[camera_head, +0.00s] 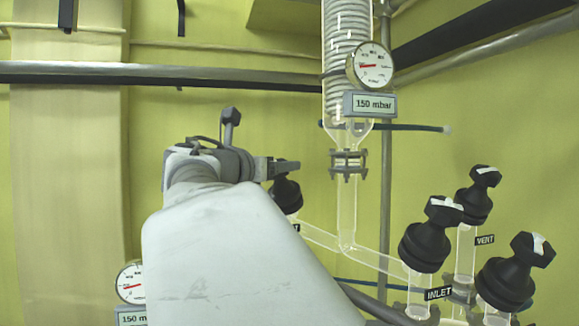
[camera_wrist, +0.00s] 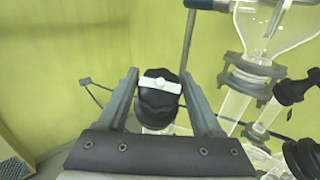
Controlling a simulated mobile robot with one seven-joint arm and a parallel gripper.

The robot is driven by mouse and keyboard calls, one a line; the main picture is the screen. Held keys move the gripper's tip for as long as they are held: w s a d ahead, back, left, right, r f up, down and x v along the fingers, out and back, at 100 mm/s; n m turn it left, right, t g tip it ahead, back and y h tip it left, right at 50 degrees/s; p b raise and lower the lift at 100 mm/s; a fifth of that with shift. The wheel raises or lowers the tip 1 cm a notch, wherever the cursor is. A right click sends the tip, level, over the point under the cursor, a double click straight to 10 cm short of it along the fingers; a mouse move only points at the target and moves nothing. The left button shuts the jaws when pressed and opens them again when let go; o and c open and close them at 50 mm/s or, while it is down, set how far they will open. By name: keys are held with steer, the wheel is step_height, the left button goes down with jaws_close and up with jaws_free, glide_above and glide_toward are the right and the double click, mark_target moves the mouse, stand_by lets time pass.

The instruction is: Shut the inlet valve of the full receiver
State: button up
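A black valve knob (camera_head: 287,193) stands at the left end of the slanted glass tube. Its label (camera_head: 296,227) is mostly hidden; only a final "T" shows. My gripper (camera_head: 280,168) is at the top of this knob. In the wrist view the knob (camera_wrist: 158,102), with a white bar across its top, sits between the fingertips of my open gripper (camera_wrist: 160,76). Whether the fingers touch it is hard to tell. Another black knob (camera_head: 430,236) stands above an INLET label (camera_head: 438,293) at right. No receiver vessel or liquid level is visible.
A knob (camera_head: 478,196) above a VENT label (camera_head: 485,239) and another knob (camera_head: 515,272) crowd the right. A glass condenser (camera_head: 347,40) with a 150 mbar gauge (camera_head: 370,66) rises just right of my gripper. A lower gauge (camera_head: 130,283) is partly hidden by my arm.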

steer(key=c, duration=0.9)
steer(key=shift+r+p, duration=0.1)
steer(key=shift+p, duration=0.3)
steer(key=shift+r+m+g+h+p, duration=0.15)
steer(key=shift+m+g+h+p, duration=0.25)
steer(key=shift+m+h+p, duration=0.35)
steer(key=m+g+h+p, duration=0.1)
steer(key=m+h+p, duration=0.1)
steer(key=m+p, duration=0.1)
steer(key=shift+r+g+p, duration=0.15)
steer(key=shift+g+p, duration=0.25)
steer(key=shift+p, duration=0.05)
steer(key=m+g+h+p, duration=0.1)
steer(key=m+g+p, duration=0.1)
steer(key=p, duration=0.3)
steer(key=m+g+h+p, duration=0.2)
steer(key=m+g+p, duration=0.1)
steer(key=p, duration=0.3)
steer(key=shift+m, duration=0.75)
steer(key=m+g+p, duration=0.3)
steer(key=shift+f+g, duration=0.3)
steer(key=shift+f+m+g+p, duration=0.2)
steer(key=shift+m+g+p, duration=0.4)
steer(key=shift+m+g, duration=0.55)
steer(key=shift+s+m+g+y, duration=0.1)
steer(key=shift+m+g+y, duration=0.15)
steer(key=shift+m+g, duration=0.4)
